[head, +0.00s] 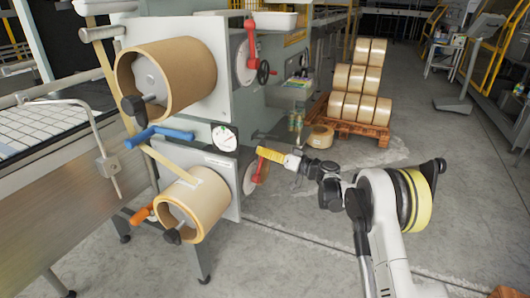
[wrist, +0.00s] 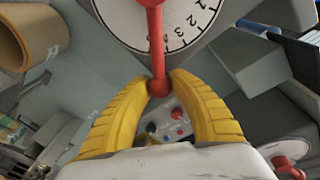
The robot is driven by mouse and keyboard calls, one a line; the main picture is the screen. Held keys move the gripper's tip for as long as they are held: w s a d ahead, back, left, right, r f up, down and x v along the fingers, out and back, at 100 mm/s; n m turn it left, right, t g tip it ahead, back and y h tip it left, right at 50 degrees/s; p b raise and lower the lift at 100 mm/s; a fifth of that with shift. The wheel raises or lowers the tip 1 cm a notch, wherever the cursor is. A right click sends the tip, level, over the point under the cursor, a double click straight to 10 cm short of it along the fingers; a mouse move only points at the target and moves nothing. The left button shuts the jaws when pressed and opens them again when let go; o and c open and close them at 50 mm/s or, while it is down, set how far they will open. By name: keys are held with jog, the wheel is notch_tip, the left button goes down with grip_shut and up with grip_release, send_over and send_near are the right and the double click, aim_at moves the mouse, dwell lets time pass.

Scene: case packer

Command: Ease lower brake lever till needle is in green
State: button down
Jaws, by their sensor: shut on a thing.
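The lower brake lever is red and sits over a round white numbered dial (head: 250,177). In the wrist view the lever (wrist: 156,45) comes down from the top and ends in a round knob. My gripper (head: 262,154) has yellow fingers, and in the wrist view its fingertips (wrist: 160,84) close on this knob from both sides. In the head view the fingers partly hide the lever. The round white gauge (head: 224,138) is on the panel left of my gripper. Its needle is too small to read against the green.
An upper red lever (head: 251,45) and a black handwheel (head: 263,72) are above. Tape rolls (head: 190,205) sit at the left, with a blue bar (head: 160,134) between them. A pallet of rolls (head: 350,128) stands behind.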

jog(key=shift+s+a+r+n, duration=0.25)
jog(key=shift+s+r+n, duration=0.2)
jog(key=shift+s+n, duration=0.35)
jog(key=shift+w, duration=0.1)
jog(key=c, duration=1.1)
grip_release()
jog(key=shift+d, duration=0.1)
jog(key=v, duration=1.2)
jog(key=shift+w+f, duration=0.1)
jog(key=shift+w, duration=0.05)
